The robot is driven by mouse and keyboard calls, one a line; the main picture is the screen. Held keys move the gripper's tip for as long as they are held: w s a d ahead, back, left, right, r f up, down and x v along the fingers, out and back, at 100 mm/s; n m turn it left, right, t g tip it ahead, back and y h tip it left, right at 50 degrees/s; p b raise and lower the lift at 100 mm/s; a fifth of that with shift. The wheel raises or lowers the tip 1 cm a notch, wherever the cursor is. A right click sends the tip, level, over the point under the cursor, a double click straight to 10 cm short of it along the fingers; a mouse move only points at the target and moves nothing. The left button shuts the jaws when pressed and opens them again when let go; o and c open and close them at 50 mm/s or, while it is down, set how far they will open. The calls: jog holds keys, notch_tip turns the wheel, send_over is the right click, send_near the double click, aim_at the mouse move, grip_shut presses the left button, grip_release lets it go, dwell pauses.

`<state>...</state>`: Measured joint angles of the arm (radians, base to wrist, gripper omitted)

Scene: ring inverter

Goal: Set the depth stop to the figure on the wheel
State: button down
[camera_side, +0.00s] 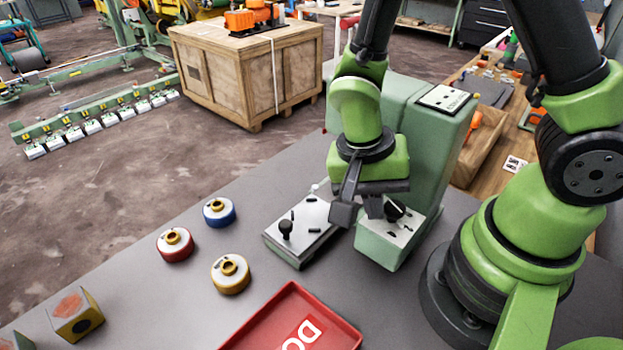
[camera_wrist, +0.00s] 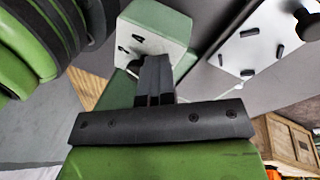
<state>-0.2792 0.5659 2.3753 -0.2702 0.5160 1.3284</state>
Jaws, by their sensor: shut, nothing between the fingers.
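A green machine (camera_side: 432,150) stands behind my gripper. Its low front block has a pale top plate (camera_side: 405,232) with a black knob (camera_side: 396,209) and dark slots. My gripper (camera_side: 362,222) points down at this plate, shut and empty, its tips just left of the knob; contact cannot be told. In the wrist view my fingers (camera_wrist: 155,75) are together over the near part of the plate (camera_wrist: 150,42) and partly hide the knob. A separate low box (camera_side: 302,228) with a black ball knob (camera_side: 286,227) stands to the left. No figure on a wheel is readable.
A blue ring part (camera_side: 219,213), a red one (camera_side: 175,246) and a yellow one (camera_side: 230,276) stand apart on the grey table. A wooden crate (camera_side: 240,75) stands on the floor behind.

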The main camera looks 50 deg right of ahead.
jog(key=shift+w+a, duration=0.15)
jog(key=shift+a, duration=0.15)
jog(key=shift+r, duration=0.25)
jog(key=shift+s+d+v, duration=0.1)
jog(key=shift+s+v, duration=0.1)
jog(key=shift+v, duration=0.7)
jog(key=shift+s+d+v, duration=0.1)
jog(key=shift+s+v, duration=0.05)
jog(key=shift+v, duration=0.75)
jog(key=shift+s+d+v, duration=0.1)
jog(key=shift+s+v, duration=0.1)
jog(key=shift+v, duration=0.65)
jog(key=shift+w+d+r, duration=0.1)
jog(key=shift+r, duration=0.15)
jog(key=shift+w+d+f, duration=0.15)
jog(key=shift+d+f, duration=0.25)
jog(key=shift+f, duration=0.6)
jog(key=shift+w+d+f, duration=0.15)
jog(key=shift+d+f, duration=0.25)
jog(key=shift+f, duration=0.65)
jog(key=shift+w+d+f, duration=0.15)
jog(key=shift+d+f, duration=0.25)
jog(key=shift+f, duration=0.6)
